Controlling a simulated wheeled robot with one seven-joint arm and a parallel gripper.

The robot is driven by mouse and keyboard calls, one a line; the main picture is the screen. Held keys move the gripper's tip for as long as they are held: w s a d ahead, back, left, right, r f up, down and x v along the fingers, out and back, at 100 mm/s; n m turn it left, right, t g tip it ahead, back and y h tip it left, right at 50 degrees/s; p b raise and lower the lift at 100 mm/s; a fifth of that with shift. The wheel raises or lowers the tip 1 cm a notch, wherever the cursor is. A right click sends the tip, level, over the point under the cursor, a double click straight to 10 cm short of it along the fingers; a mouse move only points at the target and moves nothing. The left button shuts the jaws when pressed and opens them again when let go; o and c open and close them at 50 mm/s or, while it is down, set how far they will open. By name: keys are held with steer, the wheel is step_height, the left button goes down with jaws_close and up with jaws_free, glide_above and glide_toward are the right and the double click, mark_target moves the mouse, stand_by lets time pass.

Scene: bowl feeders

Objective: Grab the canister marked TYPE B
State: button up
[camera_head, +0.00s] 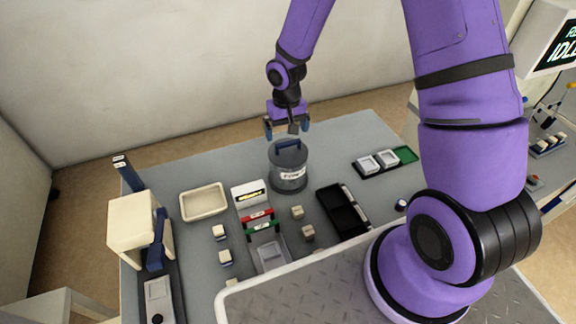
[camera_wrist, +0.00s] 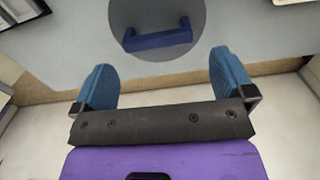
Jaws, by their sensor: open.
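A round grey canister (camera_head: 288,172) with a blue handle on its lid and a white label stands upright on the grey table. The label's text is too small to read surely. In the wrist view the canister's round lid (camera_wrist: 185,18) and its blue handle (camera_wrist: 158,40) lie beyond my fingertips. My gripper (camera_head: 287,127) is open and empty above the canister, at its far side, pointing down. In the wrist view the two blue fingers of my gripper (camera_wrist: 165,75) stand wide apart, with the handle beyond the space between them. No touch with the canister shows.
A cream tray (camera_head: 204,202) lies left of the canister, and a white labelled block (camera_head: 249,194) stands between them. Several small blocks lie in front. The table (camera_head: 338,135) is clear behind the canister.

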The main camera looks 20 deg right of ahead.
mark_target(288, 142)
steer(key=f, duration=0.4)
steer(key=shift+s+d, duration=0.1)
steer(key=shift+s, duration=0.2)
steer(key=shift+f, duration=0.65)
